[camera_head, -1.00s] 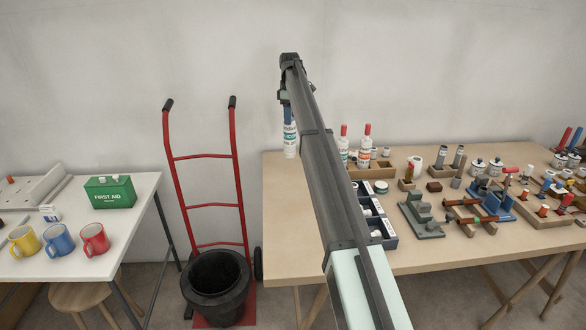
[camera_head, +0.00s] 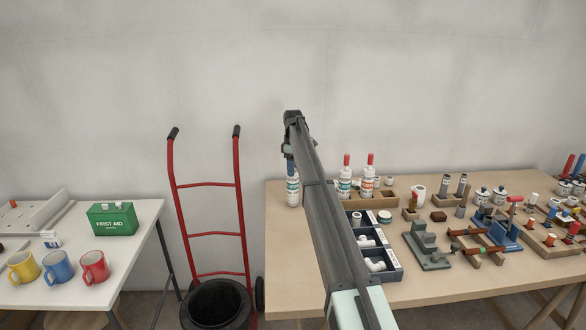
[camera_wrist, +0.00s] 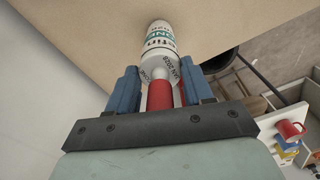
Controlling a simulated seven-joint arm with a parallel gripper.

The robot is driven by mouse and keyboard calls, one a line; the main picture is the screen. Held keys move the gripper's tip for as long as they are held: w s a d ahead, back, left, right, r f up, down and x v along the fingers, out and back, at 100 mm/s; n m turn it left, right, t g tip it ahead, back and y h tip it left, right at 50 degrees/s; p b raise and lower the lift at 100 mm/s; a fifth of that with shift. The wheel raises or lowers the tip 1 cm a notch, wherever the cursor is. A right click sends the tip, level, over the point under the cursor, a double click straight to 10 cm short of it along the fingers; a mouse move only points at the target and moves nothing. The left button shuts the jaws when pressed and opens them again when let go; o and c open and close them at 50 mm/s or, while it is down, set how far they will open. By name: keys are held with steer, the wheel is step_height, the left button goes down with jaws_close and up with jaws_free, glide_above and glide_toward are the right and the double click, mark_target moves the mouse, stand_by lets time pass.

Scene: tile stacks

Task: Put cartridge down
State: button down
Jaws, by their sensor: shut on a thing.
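The cartridge is a white bottle-like tube with green lettering and a red nozzle. It hangs upright below my gripper (camera_head: 290,168) in the head view, the white body (camera_head: 292,193) at the left back of the wooden table (camera_head: 300,250). In the wrist view the blue fingers of my gripper (camera_wrist: 160,72) are shut on the cartridge (camera_wrist: 160,42), around its red nozzle. Its base is close to the tabletop; I cannot tell whether it touches. Two similar cartridges (camera_head: 345,178) (camera_head: 367,178) with red nozzles stand in a wooden holder to the right.
A dark compartment tray (camera_head: 396,270) with white fittings lies right of my arm. A grey-green stepped block (camera_head: 428,252) and several small parts are further right. A red hand truck (camera_head: 208,184) stands left of the table. Bare tabletop surrounds the held cartridge's left and front.

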steer(key=shift+f, duration=0.15)
steer(key=shift+c, duration=2.3)
jaws_free()
step_height(320, 180, up, 12)
steer(key=shift+r, duration=0.1)
